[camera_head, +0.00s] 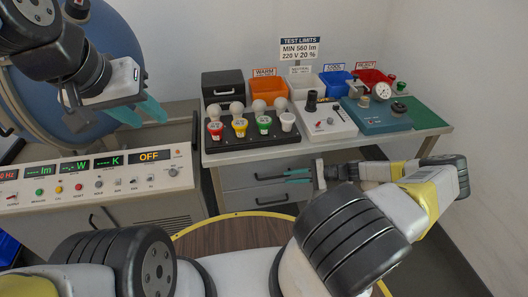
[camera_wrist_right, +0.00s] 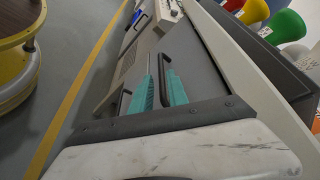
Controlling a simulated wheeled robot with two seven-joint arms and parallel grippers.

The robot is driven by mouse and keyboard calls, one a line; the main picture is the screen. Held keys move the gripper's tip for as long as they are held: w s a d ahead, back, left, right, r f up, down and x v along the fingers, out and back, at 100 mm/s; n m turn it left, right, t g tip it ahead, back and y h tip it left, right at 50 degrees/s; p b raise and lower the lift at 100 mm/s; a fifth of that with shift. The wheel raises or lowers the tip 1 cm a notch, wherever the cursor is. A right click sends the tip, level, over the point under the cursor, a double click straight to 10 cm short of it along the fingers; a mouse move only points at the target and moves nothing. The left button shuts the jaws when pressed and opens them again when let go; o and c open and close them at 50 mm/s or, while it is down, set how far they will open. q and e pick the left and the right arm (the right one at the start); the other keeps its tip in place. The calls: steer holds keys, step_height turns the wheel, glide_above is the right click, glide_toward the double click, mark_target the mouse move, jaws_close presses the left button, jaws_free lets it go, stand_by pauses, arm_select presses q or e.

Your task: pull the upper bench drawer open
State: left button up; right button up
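The bench (camera_head: 255,157) has two grey drawers under its top. The upper bench drawer (camera_head: 237,178) looks closed, with a black bar handle (camera_head: 270,177); this handle also shows in the right wrist view (camera_wrist_right: 160,68). My right gripper (camera_head: 299,176) is at the right end of this handle. Its teal fingers (camera_wrist_right: 163,88) are a little apart, with the bar seemingly between them; contact cannot be told. The lower drawer's handle (camera_head: 270,201) is just below. My left gripper (camera_head: 140,112) is open and empty, raised above the console at left.
The bench top carries a black bulb rack (camera_head: 250,140), a white tester (camera_head: 325,122), a blue gauge fixture (camera_head: 375,117) and several bins, including an orange one (camera_head: 268,88). A control console (camera_head: 100,178) stands at left. A round brown table (camera_head: 232,235) with a yellow rim lies in front.

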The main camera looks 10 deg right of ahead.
mark_target(277, 177)
steer(key=shift+w+a+f+t, duration=0.2)
steer(key=shift+w+f+t, duration=0.1)
steer(key=shift+f, duration=0.05)
steer(key=x, duration=0.7)
steer(key=shift+a, duration=0.2)
jaws_close()
stand_by(1.0)
